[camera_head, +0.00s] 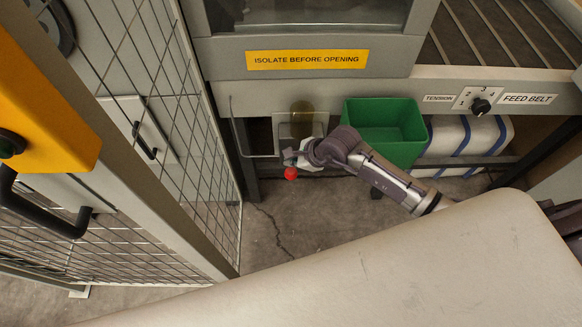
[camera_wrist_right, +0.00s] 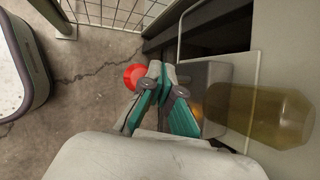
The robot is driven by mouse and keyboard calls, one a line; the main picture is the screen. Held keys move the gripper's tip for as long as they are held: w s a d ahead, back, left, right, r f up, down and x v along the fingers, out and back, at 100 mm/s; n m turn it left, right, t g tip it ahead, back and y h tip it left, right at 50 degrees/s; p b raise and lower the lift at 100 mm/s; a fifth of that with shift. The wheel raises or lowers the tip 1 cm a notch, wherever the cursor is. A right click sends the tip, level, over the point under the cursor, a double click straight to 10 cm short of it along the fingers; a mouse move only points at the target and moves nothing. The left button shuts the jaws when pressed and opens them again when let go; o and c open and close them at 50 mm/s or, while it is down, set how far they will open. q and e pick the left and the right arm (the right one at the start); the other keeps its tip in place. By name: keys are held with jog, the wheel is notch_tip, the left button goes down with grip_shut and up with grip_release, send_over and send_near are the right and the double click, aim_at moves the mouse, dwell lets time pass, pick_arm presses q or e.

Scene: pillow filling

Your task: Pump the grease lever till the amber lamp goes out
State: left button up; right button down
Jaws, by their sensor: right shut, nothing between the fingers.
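The grease pump is a grey box (camera_head: 284,128) low under the machine, with a yellow-brown see-through reservoir (camera_head: 302,112) on it. The reservoir also shows at the right of the right wrist view (camera_wrist_right: 262,114). The grease lever's red ball knob (camera_head: 290,173) shows just below my right gripper (camera_head: 290,158). In the right wrist view the red knob (camera_wrist_right: 133,76) is just left of the gripper's teal fingertips (camera_wrist_right: 155,70). These are shut with nothing between them. The lever's rod is hidden. A small orange glow (camera_wrist_right: 197,112) beside the fingers may be the amber lamp, partly hidden. My left gripper is out of view.
A wire-mesh fence (camera_head: 150,60) closes the left side. A grey machine with a yellow sign (camera_head: 307,60) is above. Cracked bare floor (camera_head: 290,222) lies below the knob.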

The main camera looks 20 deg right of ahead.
jog(key=r+p, duration=0.1)
jog(key=r, duration=0.1)
jog(key=w+r+p, duration=0.1)
jog(key=r+p, duration=0.1)
jog(key=shift+w+d+r, duration=0.1)
jog(key=shift+d+r, duration=0.05)
jog(key=shift+r, duration=0.25)
dwell(2.5)
